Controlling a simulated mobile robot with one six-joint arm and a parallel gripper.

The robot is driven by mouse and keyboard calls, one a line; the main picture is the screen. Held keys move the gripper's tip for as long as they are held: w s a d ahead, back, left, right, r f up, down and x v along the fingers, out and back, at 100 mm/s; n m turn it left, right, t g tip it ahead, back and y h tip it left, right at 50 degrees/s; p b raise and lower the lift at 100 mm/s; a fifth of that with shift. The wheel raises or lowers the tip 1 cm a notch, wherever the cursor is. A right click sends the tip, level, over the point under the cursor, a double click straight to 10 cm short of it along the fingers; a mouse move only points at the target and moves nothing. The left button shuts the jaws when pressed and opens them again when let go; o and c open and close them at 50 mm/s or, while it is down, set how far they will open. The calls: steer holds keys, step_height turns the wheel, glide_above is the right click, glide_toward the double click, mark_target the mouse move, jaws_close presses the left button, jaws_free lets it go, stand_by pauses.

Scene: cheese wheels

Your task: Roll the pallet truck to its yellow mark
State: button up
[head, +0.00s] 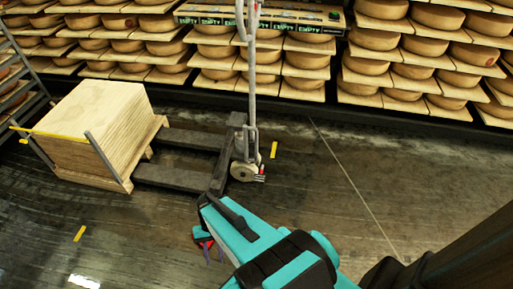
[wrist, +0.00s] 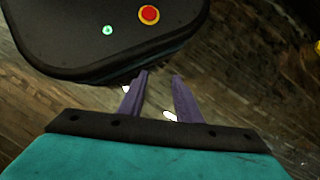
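The pallet truck (head: 184,180) stands left of centre in the head view, with dark forks, a small wheel at its right end and a tall grey handle (head: 252,85) standing upright. One yellow mark (head: 274,149) lies on the floor just right of the truck's wheel. Another yellow mark (head: 80,233) lies at the lower left. My gripper (wrist: 160,75) is open and empty, its purple fingers apart, pointing at bare floor. In the head view it is in front of the truck, not touching the handle.
Shelves of cheese wheels (head: 365,66) line the back behind the truck. A board with "EMPTY" labels (head: 265,20) lies across the shelf behind the handle. A metal rack (head: 18,80) stands at the left edge. The floor (head: 330,175) right of the truck is clear.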

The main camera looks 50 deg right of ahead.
steer(key=w+d+m+t+y+b, duration=0.5)
steer(key=w+d+m+b, duration=0.1)
steer(key=w+d+m, duration=0.3)
steer(key=w+d+r+m+t+b, duration=0.2)
steer(key=w+d+m+t+b, duration=0.15)
steer(key=d, duration=0.25)
steer(key=w+d+r+m+t+b, duration=0.2)
steer(key=w+d+m, duration=0.15)
steer(key=d, duration=0.35)
steer(key=s+d+r+m+t+h+b, duration=0.1)
steer(key=s+d+r+m+t+b, duration=0.1)
steer(key=d, duration=0.7)
steer(key=s+d+r+m+t+b, duration=0.3)
steer(key=s+d+r+m+t, duration=0.1)
steer(key=d, duration=0.5)
steer(key=s+d+r+m+t+h+b, duration=0.1)
steer(key=s+d+r+m+t+b, duration=0.2)
steer(key=d+r, duration=0.3)
steer(key=s+d+t, duration=0.1)
steer(key=d, duration=0.3)
steer(key=shift+r+m+t+h, duration=0.3)
steer(key=shift+r+t, duration=0.05)
steer(key=shift+r, duration=0.05)
steer(key=shift+w, duration=0.15)
steer(key=b, duration=0.3)
glide_toward(245, 148)
steer(key=w+r, duration=0.4)
steer(key=w, duration=0.1)
